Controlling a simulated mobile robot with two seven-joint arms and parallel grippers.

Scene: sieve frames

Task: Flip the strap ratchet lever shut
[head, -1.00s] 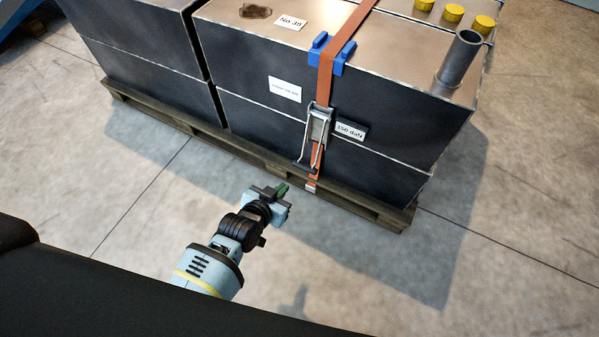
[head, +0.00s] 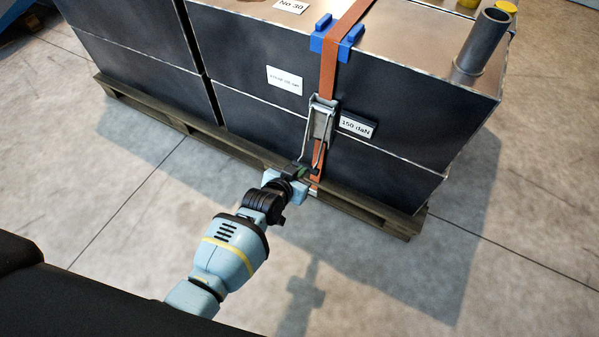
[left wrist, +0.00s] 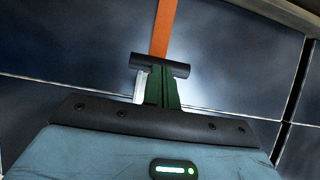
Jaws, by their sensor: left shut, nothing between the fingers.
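The metal strap ratchet (head: 321,119) sits on the orange strap (head: 330,68) on the front of a dark box. Its lever (head: 306,146) points down and stands out from the box, and its lower end is partly hidden by my left gripper. My left gripper (head: 305,172) is shut with nothing in it, at the lower end of the lever. In the left wrist view, the green fingers (left wrist: 163,88) reach up to the lever's black crossbar (left wrist: 148,62). I cannot tell if they touch it. My right gripper is out of view.
The dark boxes (head: 250,128) stand on a wooden pallet (head: 375,208) whose edge runs just beside my gripper. A blue corner guard (head: 318,40) holds the strap at the top edge. A grey pipe (head: 483,45) stands at right. The concrete floor in front is clear.

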